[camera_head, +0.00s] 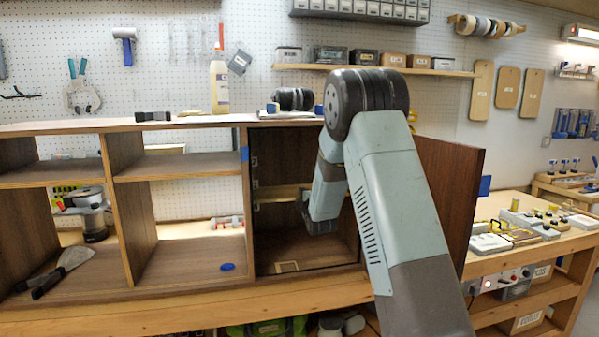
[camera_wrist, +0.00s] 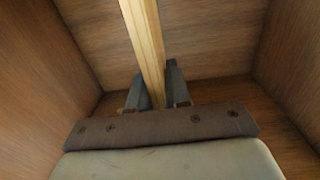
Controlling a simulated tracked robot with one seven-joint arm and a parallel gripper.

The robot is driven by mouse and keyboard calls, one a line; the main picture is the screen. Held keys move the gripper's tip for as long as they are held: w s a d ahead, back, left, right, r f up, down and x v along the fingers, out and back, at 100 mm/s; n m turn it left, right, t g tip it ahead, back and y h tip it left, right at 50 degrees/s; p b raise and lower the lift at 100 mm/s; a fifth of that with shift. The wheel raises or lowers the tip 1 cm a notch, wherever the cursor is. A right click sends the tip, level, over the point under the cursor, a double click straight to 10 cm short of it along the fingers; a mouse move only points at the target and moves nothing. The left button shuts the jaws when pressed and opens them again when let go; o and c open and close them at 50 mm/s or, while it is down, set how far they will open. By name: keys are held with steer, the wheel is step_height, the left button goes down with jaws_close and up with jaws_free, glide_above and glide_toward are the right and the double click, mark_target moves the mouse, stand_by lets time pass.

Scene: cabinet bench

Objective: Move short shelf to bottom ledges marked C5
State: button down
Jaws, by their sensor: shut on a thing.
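The short shelf (camera_head: 283,193) is a light wood board inside the right compartment of the cabinet (camera_head: 205,255), about halfway up. My gripper (camera_wrist: 153,92) is shut on the shelf, which shows edge-on as a pale strip (camera_wrist: 143,40) between the two fingers in the wrist view. In the head view my arm reaches into the compartment and hides the shelf's right part. Small pale labels mark the compartment's left wall, too small to read. I cannot tell whether the shelf touches any ledge.
The cabinet door (camera_head: 450,190) stands open at the right of my arm. A blue disc (camera_head: 227,267) lies in the middle compartment.

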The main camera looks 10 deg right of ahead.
steer(key=c, duration=0.7)
jaws_free()
steer(key=shift+s, duration=0.1)
steer(key=shift+s, duration=5.95)
